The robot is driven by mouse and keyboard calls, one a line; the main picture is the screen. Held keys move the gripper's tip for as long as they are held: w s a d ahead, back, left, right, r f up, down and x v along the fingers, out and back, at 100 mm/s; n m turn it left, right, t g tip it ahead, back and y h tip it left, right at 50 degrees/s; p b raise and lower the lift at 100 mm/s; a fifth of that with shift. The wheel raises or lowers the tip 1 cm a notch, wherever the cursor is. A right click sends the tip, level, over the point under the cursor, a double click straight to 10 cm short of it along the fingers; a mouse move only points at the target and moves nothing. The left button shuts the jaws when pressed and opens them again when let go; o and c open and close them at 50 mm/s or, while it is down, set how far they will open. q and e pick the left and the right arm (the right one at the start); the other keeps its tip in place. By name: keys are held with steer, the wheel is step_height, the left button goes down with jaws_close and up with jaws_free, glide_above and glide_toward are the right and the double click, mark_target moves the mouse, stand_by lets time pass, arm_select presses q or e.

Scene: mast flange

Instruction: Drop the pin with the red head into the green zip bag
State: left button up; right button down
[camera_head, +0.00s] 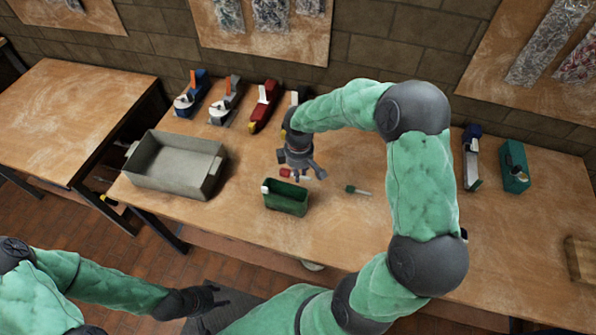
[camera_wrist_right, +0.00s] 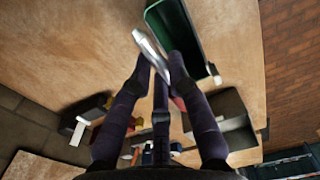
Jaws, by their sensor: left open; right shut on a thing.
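The pin's red head (camera_head: 286,173) shows beside the fingers of my right gripper (camera_head: 304,176). In the right wrist view, my right gripper (camera_wrist_right: 159,68) is shut on the pin, whose silver shaft (camera_wrist_right: 150,52) sticks out past the fingertips. Part of the red head shows by a finger. The green zip bag (camera_head: 288,206) stands open-topped on the table, just in front of the right gripper in the head view. The bag also shows in the right wrist view (camera_wrist_right: 204,40), apart from the pin. My left gripper (camera_head: 212,299) is open and empty, low and away from the table.
A green-headed pin (camera_head: 352,189) lies right of the bag. A grey bin (camera_head: 170,184) stands at the left of the table (camera_head: 330,228). Several tools line the back, including a red one (camera_head: 264,105). A teal box (camera_head: 514,167) stands at the right.

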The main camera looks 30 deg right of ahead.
step_height(320, 180, down, 3)
steer(key=shift+f+b, duration=0.1)
steer(key=shift+b, duration=0.8)
steer(key=c, duration=1.1)
jaws_free()
step_height(320, 180, up, 12)
